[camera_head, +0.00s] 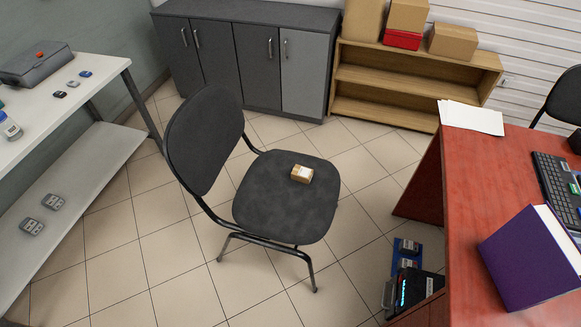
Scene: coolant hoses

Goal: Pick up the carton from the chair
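A small brown carton (302,174) with a white label on its top lies on the seat of a dark grey chair (278,212), toward the back right part of the seat. The chair stands on the tiled floor in the middle of the view, its backrest on the left side. Nothing covers the carton. Neither of my grippers shows in the head view.
A white two-level bench (110,150) stands at left with a grey case (35,66). A red-brown desk (470,180) at right holds a purple binder (530,258). Cabinets (262,62) and a wooden shelf (400,78) line the back. Floor around the chair is mostly clear.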

